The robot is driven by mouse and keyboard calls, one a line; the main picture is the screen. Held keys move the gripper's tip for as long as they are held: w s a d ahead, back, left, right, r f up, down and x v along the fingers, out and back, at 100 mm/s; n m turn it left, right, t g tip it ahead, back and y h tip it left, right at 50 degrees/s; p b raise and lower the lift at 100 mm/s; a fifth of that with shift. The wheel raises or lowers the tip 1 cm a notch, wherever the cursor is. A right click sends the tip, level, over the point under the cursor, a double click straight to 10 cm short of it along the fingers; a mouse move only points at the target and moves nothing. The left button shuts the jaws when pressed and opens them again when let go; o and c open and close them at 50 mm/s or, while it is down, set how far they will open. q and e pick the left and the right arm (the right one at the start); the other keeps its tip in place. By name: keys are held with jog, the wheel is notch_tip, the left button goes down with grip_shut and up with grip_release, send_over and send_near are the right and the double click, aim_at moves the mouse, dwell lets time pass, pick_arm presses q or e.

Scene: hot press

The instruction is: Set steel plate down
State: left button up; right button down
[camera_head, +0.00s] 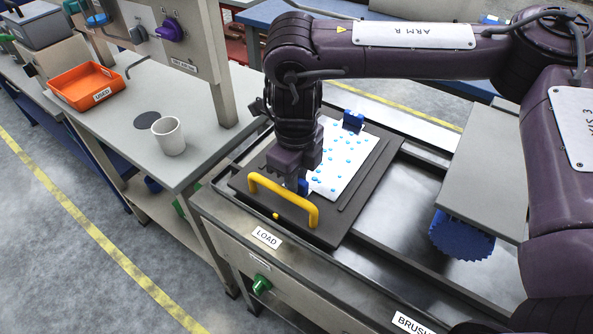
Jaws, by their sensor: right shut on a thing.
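The steel plate (340,160) appears as a pale flat sheet with several blue dots. It lies level on, or just over, the dark tray (268,208) at the LOAD station; I cannot tell if there is a gap. A blue block (353,120) sits at its far edge. My right gripper (299,186) points down at the plate's near left edge, shut on the plate by another blue piece there. The gripper and wrist hide that corner. My left gripper is out of view.
A yellow handle (284,200) stands at the tray's front edge, close to my right gripper. A grey slab (483,165) over a blue brush (461,236) is at the right. A white cup (169,136) and an orange bin (86,86) stand on the left bench (185,90).

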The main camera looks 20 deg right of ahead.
jog(key=shift+r, duration=0.1)
jog(key=c, duration=1.4)
grip_release()
jog(key=shift+s, duration=0.1)
jog(key=shift+o, duration=0.2)
notch_tip(320, 180, up, 12)
jog(key=p, duration=0.1)
jog(key=shift+p, duration=0.4)
jog(key=shift+a, duration=0.1)
